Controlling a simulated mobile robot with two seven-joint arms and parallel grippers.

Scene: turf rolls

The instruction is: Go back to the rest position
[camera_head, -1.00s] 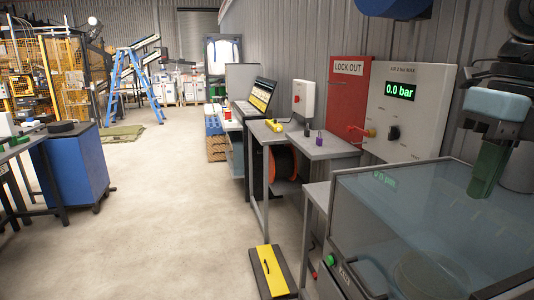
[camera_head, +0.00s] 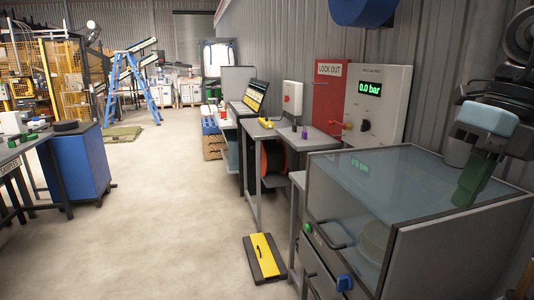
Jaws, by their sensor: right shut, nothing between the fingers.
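My right gripper (camera_head: 466,197) hangs at the right of the head view, with a pale blue body and green fingers pointing down and slightly left. Its fingers are shut with nothing between them. They show in front of the clear-topped cabinet (camera_head: 452,219); how far they are from its glass I cannot tell. My left gripper is not in view.
A yellow-black step (camera_head: 263,257) lies on the floor. Open floor (camera_head: 165,230) lies left.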

